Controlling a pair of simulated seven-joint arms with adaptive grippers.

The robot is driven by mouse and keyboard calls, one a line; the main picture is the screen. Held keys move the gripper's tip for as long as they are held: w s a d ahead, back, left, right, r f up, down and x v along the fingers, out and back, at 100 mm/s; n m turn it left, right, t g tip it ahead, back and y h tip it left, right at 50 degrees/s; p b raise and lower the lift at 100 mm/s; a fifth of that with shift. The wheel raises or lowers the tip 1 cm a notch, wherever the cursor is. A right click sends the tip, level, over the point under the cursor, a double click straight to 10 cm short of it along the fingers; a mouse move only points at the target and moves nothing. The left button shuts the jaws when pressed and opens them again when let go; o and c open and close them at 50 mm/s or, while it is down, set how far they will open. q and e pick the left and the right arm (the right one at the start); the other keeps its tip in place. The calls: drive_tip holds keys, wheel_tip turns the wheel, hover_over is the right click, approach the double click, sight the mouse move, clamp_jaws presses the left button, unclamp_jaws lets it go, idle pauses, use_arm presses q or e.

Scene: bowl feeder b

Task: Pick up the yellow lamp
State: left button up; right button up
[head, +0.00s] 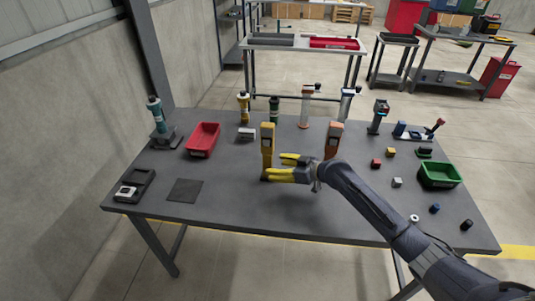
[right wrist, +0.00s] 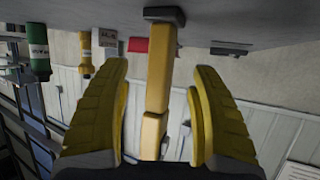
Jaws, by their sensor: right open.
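The yellow lamp (head: 267,140) stands upright near the middle of the table, with a narrow body and a dark foot. My right gripper (head: 281,167) is open beside its lower part in the head view. In the right wrist view, which looks upside down, the yellow lamp (right wrist: 157,88) shows between the two spread yellow fingers of the right gripper (right wrist: 158,68). Gaps show on both sides of it, and I see no finger touching it. How far the lamp reaches in between the fingers is hard to tell. My left gripper is not in view.
An orange lamp-like tool (head: 334,138) stands to the right, close to my right arm. Several upright tools line the back edge. A red bin (head: 203,140) is at left, a green bin (head: 440,175) at right. Small blocks lie at right. The front-middle table (head: 240,205) is clear.

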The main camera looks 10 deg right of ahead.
sight(267, 166)
drive_tip(key=shift+x, duration=2.45)
drive_tip(key=shift+s, duration=0.1)
drive_tip(key=shift+f, duration=0.1)
clamp_jaws()
drive_tip(key=shift+a, duration=0.1)
